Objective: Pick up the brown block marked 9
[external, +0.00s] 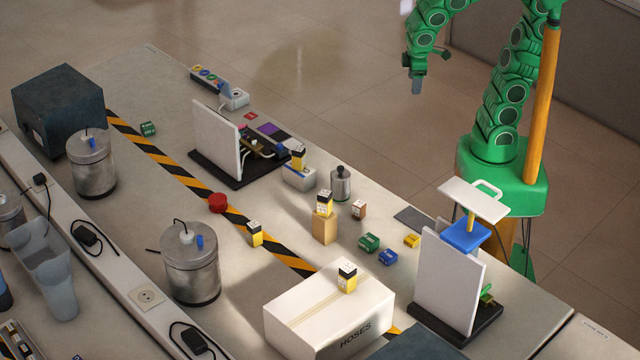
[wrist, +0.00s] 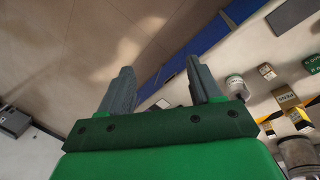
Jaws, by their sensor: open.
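A small brown block (external: 359,209) with a pale marked top sits on the table, just right of and in front of a small metal canister (external: 340,184). Its mark is too small to read. My gripper (external: 416,86) hangs high, beyond the table's far edge and well away from the block. In the wrist view my gripper (wrist: 158,68) has its two fingers apart with nothing between them.
Green (external: 369,242), blue (external: 388,257) and yellow (external: 411,241) blocks lie near the brown one. A yellow block stands on a tan box (external: 324,229) to its left. A white panel (external: 450,280) and a white carton (external: 330,310) stand in front.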

